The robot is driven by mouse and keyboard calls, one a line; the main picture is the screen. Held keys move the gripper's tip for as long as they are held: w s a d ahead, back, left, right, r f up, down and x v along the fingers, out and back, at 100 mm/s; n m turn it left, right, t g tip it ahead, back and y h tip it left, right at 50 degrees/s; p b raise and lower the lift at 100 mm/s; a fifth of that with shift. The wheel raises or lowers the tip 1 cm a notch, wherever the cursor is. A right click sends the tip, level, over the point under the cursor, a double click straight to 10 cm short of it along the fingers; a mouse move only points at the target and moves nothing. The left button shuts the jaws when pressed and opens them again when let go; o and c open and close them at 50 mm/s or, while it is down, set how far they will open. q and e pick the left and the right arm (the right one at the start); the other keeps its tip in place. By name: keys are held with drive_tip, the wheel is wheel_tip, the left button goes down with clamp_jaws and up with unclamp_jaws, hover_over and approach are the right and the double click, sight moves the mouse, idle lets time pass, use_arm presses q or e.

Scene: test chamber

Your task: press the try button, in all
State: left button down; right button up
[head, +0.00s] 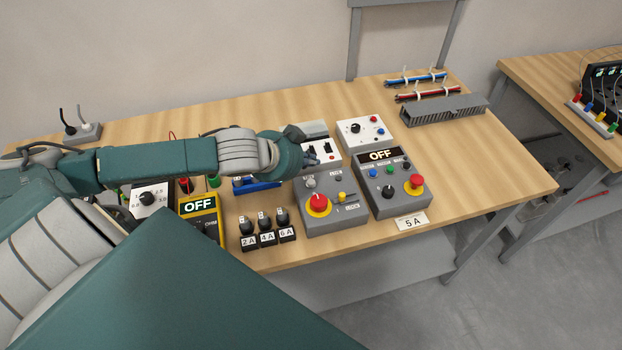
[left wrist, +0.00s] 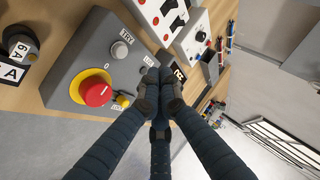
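A grey control box (head: 330,222) stands near the front of the bench and fills the left of the left wrist view (left wrist: 85,50). It carries a red knob on a yellow disc (left wrist: 92,92), a small yellow control (left wrist: 123,101) and a pale round button (left wrist: 120,50). My left gripper (head: 297,147) is above the box's back part. In the left wrist view its fingertips (left wrist: 160,88) are together, with nothing visible between them. My right gripper is out of view.
A second box with an OFF display (head: 380,156) and a red knob stands to the right. A grey cable duct (head: 445,110) lies behind. The bench's right end is clear.

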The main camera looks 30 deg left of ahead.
sight(310, 184)
use_arm(q)
wheel_tip(310, 184, down, 4)
drive_tip(key=shift+b, duration=1.15)
drive_tip(key=shift+f, duration=0.4)
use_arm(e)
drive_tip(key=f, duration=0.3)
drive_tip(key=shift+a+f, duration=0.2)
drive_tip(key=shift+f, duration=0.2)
use_arm(q)
drive_tip(key=shift+f, duration=0.2)
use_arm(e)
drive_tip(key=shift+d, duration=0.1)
use_arm(q)
drive_tip(key=shift+f, duration=0.25)
